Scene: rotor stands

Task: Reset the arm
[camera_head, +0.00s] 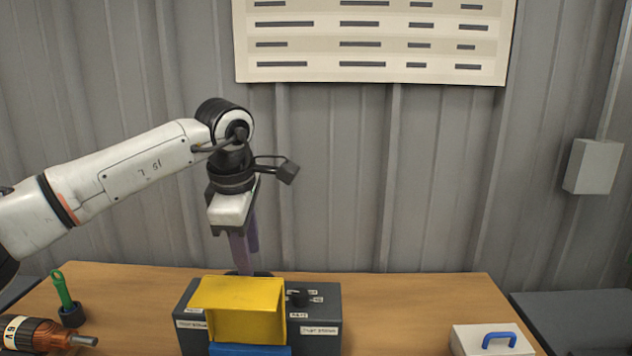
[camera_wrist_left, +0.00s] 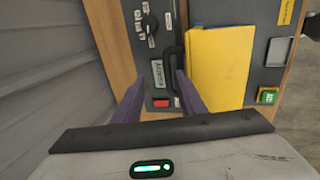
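My left gripper (camera_head: 248,260) points down above the back of a dark grey box-shaped station (camera_head: 322,324), behind its yellow part. In the left wrist view the left gripper (camera_wrist_left: 160,78) has its two purple fingers apart, with nothing held between them. A black handle (camera_wrist_left: 177,50) lies beyond the fingertips, near the right finger; I cannot tell whether they touch. My right gripper is in neither view.
The yellow part (camera_head: 238,305) stands on the station, with a blue piece (camera_head: 250,350) in front. A white case (camera_head: 490,341) is at right. The table (camera_head: 420,300) between is clear.

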